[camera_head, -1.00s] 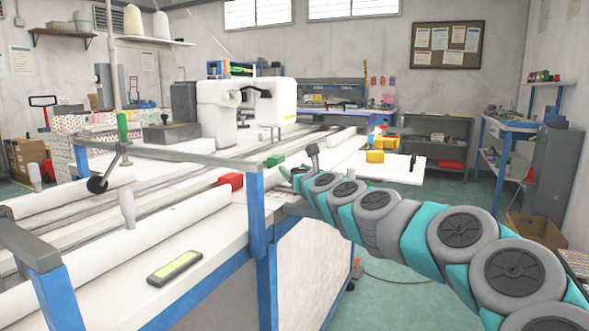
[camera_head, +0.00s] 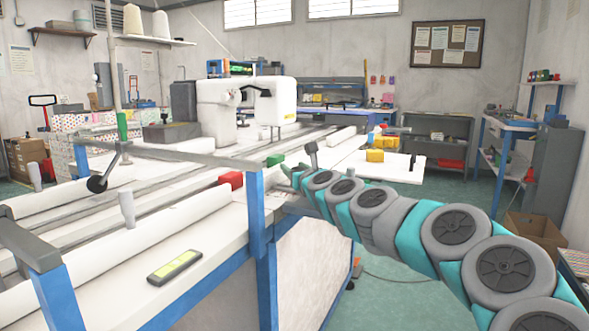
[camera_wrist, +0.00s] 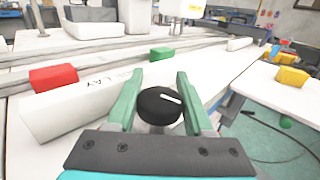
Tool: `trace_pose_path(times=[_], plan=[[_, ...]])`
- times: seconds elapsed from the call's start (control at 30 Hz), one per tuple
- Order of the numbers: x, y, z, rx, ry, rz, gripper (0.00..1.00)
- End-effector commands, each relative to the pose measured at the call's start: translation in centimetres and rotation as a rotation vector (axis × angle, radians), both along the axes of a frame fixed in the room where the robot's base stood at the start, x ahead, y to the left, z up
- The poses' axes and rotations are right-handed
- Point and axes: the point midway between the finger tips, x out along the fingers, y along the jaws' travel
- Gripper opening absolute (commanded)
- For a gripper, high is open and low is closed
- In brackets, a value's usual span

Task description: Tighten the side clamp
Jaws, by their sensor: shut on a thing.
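In the wrist view a round black knob (camera_wrist: 152,108) with a white mark sits between the two green fingers of my gripper (camera_wrist: 158,84). I take it to be the side clamp's knob. The fingers are shut on its sides, and the mark points up and left from the knob's right side. The rest of the clamp is hidden under the knob and my gripper. In the head view my gripper (camera_head: 289,175) is small at the table's right edge, and the knob cannot be made out there.
A long white roller (camera_wrist: 75,103) lies just beyond the knob, with a red block (camera_wrist: 54,78) and a green block (camera_wrist: 162,54) near it. The sewing machine (camera_head: 212,108) stands further back. A blue post (camera_head: 256,213) rises left of my arm.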

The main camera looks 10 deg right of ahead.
Motion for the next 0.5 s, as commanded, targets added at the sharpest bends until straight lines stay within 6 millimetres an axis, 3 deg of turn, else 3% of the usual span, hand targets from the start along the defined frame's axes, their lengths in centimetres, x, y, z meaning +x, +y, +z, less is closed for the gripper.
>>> trace_pose_path(times=[0.5], plan=[[0.04, -0.04, 0.16, 0.004, -0.002, -0.152, 0.0]])
